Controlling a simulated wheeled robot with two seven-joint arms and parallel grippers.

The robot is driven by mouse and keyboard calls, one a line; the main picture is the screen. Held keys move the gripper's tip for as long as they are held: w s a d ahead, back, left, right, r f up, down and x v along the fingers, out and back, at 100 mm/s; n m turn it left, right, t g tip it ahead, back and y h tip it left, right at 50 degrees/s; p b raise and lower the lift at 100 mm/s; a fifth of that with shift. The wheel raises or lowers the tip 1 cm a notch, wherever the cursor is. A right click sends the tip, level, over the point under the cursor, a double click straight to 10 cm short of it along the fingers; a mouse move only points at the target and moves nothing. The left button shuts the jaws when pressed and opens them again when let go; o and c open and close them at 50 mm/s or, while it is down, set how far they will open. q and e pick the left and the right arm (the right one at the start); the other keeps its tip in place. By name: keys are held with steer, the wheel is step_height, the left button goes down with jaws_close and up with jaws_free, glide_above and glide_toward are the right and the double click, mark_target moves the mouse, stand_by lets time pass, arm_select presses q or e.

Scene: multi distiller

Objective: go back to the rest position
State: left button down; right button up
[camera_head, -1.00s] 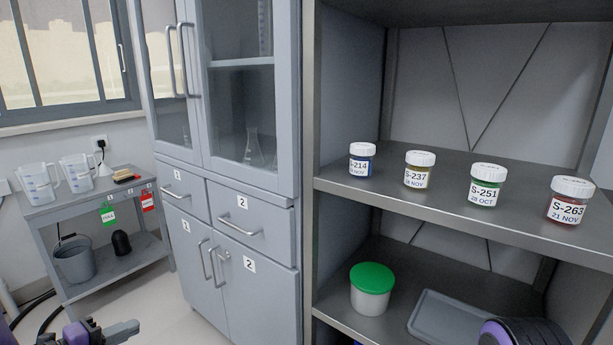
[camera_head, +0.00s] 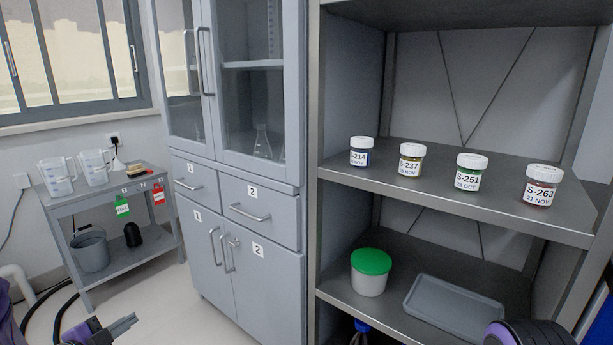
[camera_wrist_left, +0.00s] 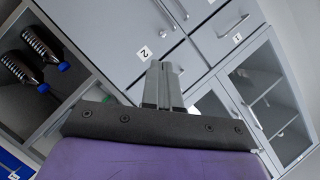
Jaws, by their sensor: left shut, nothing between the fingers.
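My left gripper (camera_head: 125,325) shows at the bottom left of the head view, low over the floor and apart from everything. In the left wrist view its fingers (camera_wrist_left: 162,78) are together with nothing between them, in front of the grey cabinet doors. My right arm (camera_head: 535,334) shows only as a purple and dark rounded part at the bottom right of the head view. The right gripper's fingers are out of view.
A steel shelf (camera_head: 450,212) holds several labelled jars, a green-lidded tub (camera_head: 370,272) and a grey tray (camera_head: 453,308). The grey cabinet (camera_head: 252,180) is shut. A side table (camera_head: 130,187) holds jugs. Floor between is clear.

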arm_select(q)
steer(key=s+d+f+n+g+y+p, duration=0.1)
steer(key=s+d+n+g+y+p, duration=0.1)
steer(key=s+n+p, duration=0.4)
steer(key=s+d+f+n+g+y+p, duration=0.2)
steer(key=s+d+n+g+p, duration=0.3)
steer(key=s, duration=0.9)
steer(key=s+d+f+n+g+y+p, duration=0.2)
steer(key=s+d+n+g+p, duration=0.2)
steer(key=s+n+p, duration=0.4)
steer(key=s+d+p, duration=0.1)
steer(key=p, duration=0.1)
steer(key=shift+s+d+n+p, duration=0.25)
steer(key=shift+s+n+p, duration=0.05)
steer(key=shift+s+p, duration=0.1)
